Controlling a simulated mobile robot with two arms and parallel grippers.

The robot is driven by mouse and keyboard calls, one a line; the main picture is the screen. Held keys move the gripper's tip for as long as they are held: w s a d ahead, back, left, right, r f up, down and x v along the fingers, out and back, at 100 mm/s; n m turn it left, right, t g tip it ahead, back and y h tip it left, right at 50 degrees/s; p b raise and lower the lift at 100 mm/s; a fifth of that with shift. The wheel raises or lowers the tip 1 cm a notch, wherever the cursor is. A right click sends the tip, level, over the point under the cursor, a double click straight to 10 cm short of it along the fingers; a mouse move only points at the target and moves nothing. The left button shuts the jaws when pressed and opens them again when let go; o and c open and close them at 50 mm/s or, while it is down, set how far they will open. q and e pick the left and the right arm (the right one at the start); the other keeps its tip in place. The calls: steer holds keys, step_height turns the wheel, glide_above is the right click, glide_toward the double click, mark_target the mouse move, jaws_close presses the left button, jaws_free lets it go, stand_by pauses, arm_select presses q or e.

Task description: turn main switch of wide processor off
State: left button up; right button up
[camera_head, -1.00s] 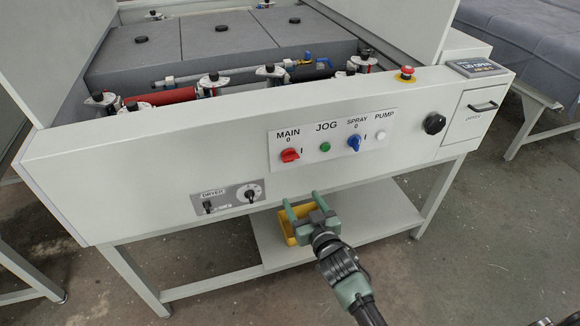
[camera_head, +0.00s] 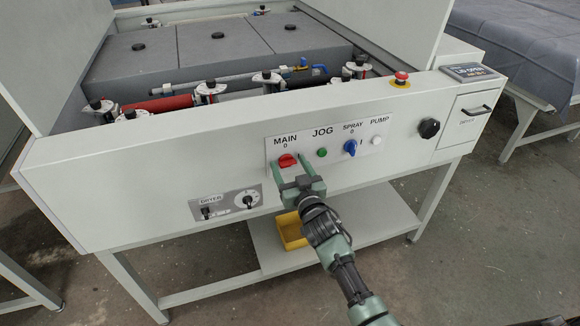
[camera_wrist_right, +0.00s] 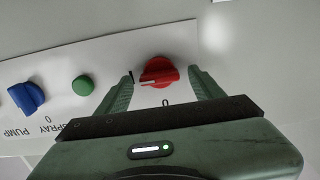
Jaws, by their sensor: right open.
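The red main switch (camera_head: 287,160) is on the white control panel under the words MAIN and 0. In the right wrist view the red knob (camera_wrist_right: 160,72) lies between my two fingers, and its grip lies roughly sideways, its pale mark towards the I mark. My right gripper (camera_head: 297,168) is at the panel, just below and in front of the switch, partly covering the panel's lower edge. In the right wrist view my right gripper (camera_wrist_right: 160,80) is open, with a finger on each side of the knob and visible gaps. My left gripper is not in view.
Right of the switch are a green jog button (camera_head: 322,153), a blue spray switch (camera_head: 349,147) and a white pump button (camera_head: 376,141). A dryer panel (camera_head: 231,203) is lower left. A yellow bin (camera_head: 291,232) stands on the shelf below.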

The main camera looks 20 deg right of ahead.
steer(key=c, duration=1.4)
steer(key=shift+o, duration=0.2)
steer(key=n, duration=0.4)
steer(key=shift+a+n, duration=0.1)
steer(key=shift+n, duration=0.3)
steer(key=n+b, duration=0.1)
steer(key=n, duration=0.3)
steer(key=shift+f+n, duration=0.15)
steer(key=shift+n, duration=0.15)
steer(key=n, duration=0.4)
steer(key=shift+a+f+n+b, duration=0.1)
steer(key=shift+n+b, duration=0.2)
steer(key=shift+b, duration=0.05)
steer(key=shift+n, duration=2)
